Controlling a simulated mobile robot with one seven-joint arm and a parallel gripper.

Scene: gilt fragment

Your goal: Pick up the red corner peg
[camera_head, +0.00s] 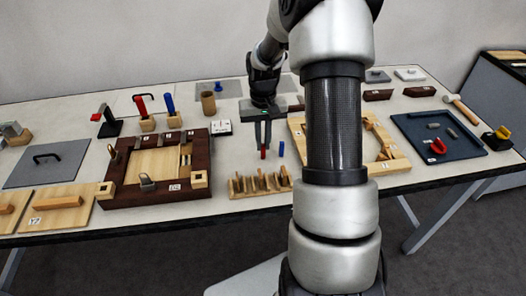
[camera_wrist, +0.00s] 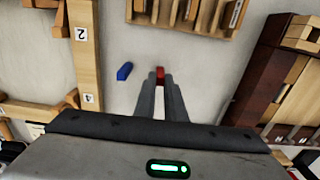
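The red corner peg (camera_wrist: 160,74) is between the two fingertips of my gripper (camera_wrist: 160,82) in the wrist view, filling the narrow gap. In the head view the red peg (camera_head: 263,154) shows just below the fingers of my gripper (camera_head: 263,146), which points straight down. The gripper appears shut on the peg, low over the table; I cannot tell whether the peg touches the tabletop. A blue peg (camera_head: 281,149) stands just right of it, and in the wrist view the blue peg (camera_wrist: 125,71) is to the left.
A slotted wooden rack (camera_head: 258,186) is in front of the gripper. A dark-framed wooden box (camera_head: 150,190) lies to the left and a pale wooden frame (camera_head: 398,163) to the right, partly behind my arm. The table around the pegs is bare.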

